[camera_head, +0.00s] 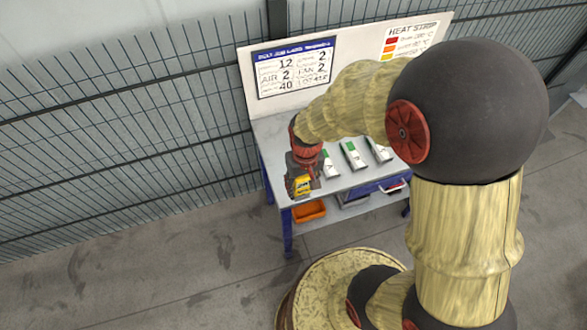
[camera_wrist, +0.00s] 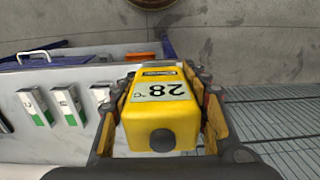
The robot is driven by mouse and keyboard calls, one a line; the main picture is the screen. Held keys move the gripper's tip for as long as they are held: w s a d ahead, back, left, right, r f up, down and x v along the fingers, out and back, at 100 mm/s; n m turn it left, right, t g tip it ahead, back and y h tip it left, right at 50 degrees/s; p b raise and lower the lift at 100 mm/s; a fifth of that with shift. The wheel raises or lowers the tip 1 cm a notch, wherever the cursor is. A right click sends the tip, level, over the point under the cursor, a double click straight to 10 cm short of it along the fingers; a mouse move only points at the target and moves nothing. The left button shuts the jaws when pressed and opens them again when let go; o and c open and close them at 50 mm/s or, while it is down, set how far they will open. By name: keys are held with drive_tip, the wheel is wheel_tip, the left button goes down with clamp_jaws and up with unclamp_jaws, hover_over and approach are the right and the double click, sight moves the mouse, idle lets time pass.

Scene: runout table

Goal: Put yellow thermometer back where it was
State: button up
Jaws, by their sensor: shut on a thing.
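The yellow thermometer (camera_wrist: 160,115) is between the fingers of my gripper (camera_wrist: 163,110) in the wrist view. Its display reads 28 °C, upside down in that view. I cannot tell from these views whether the thermometer touches the tabletop.
Several white and green items (camera_head: 350,155) lie in a row on the table, right of my gripper. A board (camera_head: 293,68) stands at the table's back. An orange bin (camera_head: 309,211) is on the shelf below. A wire fence (camera_head: 130,110) runs behind and left.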

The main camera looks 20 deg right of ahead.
drive_tip(key=shift+w+d+f+b, duration=0.15)
drive_tip(key=shift+w+d+f, duration=0.2)
drive_tip(key=shift+w+f, duration=1.65)
drive_tip(key=shift+w+d+f+b, duration=0.1)
drive_tip(key=shift+w+d+f, duration=0.25)
drive_tip(key=shift+w+f, duration=1.65)
drive_tip(key=shift+w+d+f+b, duration=0.15)
drive_tip(key=shift+w+d+f, duration=0.2)
drive_tip(key=shift+w+f, duration=1.6)
drive_tip(key=shift+s+f, duration=0.1)
drive_tip(key=shift+f, duration=0.05)
drive_tip(key=shift+f, duration=0.15)
drive_tip(key=o, duration=1.1)
drive_tip(key=shift+o, duration=0.2)
